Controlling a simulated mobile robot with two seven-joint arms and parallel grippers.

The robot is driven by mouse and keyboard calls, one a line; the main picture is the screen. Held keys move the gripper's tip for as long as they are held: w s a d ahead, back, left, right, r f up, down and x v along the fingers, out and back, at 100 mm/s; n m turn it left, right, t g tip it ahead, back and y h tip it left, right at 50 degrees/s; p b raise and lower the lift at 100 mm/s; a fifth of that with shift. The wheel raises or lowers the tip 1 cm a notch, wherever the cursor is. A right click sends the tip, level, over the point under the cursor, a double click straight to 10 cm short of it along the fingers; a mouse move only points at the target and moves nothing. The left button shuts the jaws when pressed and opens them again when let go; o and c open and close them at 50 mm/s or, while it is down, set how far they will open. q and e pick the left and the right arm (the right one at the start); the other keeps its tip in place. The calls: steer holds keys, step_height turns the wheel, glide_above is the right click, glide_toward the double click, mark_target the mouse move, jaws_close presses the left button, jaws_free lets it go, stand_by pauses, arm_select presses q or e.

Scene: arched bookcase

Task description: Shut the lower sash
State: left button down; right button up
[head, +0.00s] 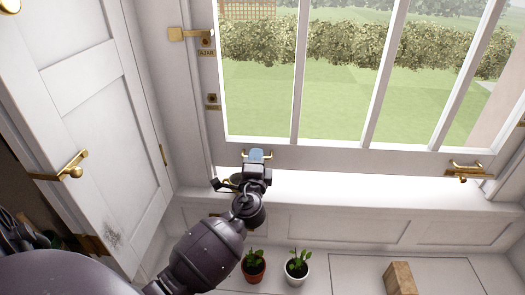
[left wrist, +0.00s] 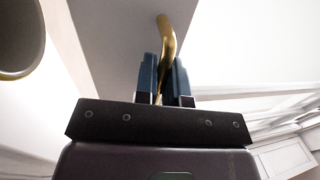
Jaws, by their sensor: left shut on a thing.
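The lower sash (head: 348,159) is a white frame with upright bars and a wide bottom rail. A bright strip shows below its rail, above the sill (head: 340,192); I cannot tell how wide any gap is. My left gripper (head: 257,156) is shut on the left brass sash lift (head: 269,155) on the bottom rail. In the left wrist view, the brass lift (left wrist: 166,40) stands between the two blue fingers (left wrist: 165,80). A second brass lift (head: 463,171) sits at the rail's right end, free. My right gripper is not in view.
A white panelled door or shutter (head: 95,110) with a brass handle (head: 70,170) stands at left. Below the sill are two potted plants, one red-brown pot (head: 254,272) and one white pot (head: 297,270), and a wooden block (head: 400,278). A brass latch (head: 188,34) is on the left jamb.

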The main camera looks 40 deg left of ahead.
arm_select(q)
steer(key=shift+f+b, duration=0.85)
steer(key=shift+f, duration=0.75)
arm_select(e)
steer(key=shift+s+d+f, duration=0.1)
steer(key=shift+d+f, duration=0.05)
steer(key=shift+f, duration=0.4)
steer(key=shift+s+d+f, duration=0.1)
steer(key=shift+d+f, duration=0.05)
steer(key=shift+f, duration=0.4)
arm_select(q)
steer(key=shift+r, duration=0.1)
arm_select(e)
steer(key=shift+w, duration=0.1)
arm_select(q)
steer(key=c, duration=1.2)
jaws_free()
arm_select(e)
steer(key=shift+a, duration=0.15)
arm_select(q)
steer(key=shift+b+v, duration=0.45)
steer(key=shift+v, duration=4.95)
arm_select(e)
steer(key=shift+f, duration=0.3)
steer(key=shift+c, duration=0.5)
